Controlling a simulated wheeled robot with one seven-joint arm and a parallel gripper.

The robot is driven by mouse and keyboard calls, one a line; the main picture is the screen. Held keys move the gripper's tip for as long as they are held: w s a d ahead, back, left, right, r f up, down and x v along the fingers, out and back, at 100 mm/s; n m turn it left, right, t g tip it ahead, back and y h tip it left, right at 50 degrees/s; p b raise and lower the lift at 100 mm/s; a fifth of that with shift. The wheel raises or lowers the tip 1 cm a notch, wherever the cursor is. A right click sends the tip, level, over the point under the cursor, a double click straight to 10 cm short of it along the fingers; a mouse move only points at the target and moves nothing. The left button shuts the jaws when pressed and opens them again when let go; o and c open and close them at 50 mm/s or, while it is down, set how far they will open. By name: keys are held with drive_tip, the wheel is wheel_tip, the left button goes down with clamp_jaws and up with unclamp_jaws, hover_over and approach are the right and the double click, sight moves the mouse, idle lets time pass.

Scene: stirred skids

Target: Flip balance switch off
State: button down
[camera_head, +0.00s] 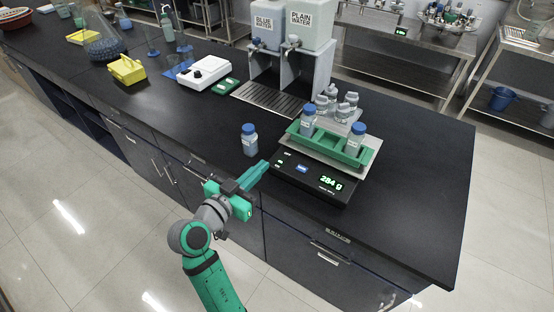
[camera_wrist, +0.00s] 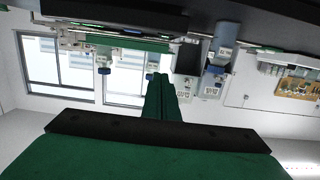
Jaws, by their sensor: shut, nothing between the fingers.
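The balance (camera_head: 298,189) is a black box near the bench's front edge in the head view. Its display glows green and seems to read 284 g (camera_head: 331,183). A blue-lit key (camera_head: 302,168) is on its front panel, with small green marks (camera_head: 279,163) near its left end. The switch itself is too small to make out surely. A green rack (camera_head: 352,158) with bottles sits on the steel pan (camera_head: 372,143). My gripper (camera_head: 263,166) is shut and empty, its tip just left of the balance's front-left corner. Its closed fingers also show in the wrist view (camera_wrist: 161,88).
A blue-capped bottle (camera_head: 249,142) stands on the bench just behind my gripper. Water tanks (camera_head: 310,22) stand on a rack above a drain grate (camera_head: 270,100). A white device (camera_head: 203,72) is farther left. The bench right of the balance is clear.

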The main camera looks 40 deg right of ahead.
hover_over(279, 164)
drive_tip(key=shift+s+f, duration=0.15)
drive_tip(key=shift+f, duration=0.45)
wheel_tip(279, 164, down, 3)
drive_tip(key=shift+r, duration=0.15)
drive_tip(key=shift+f, duration=0.65)
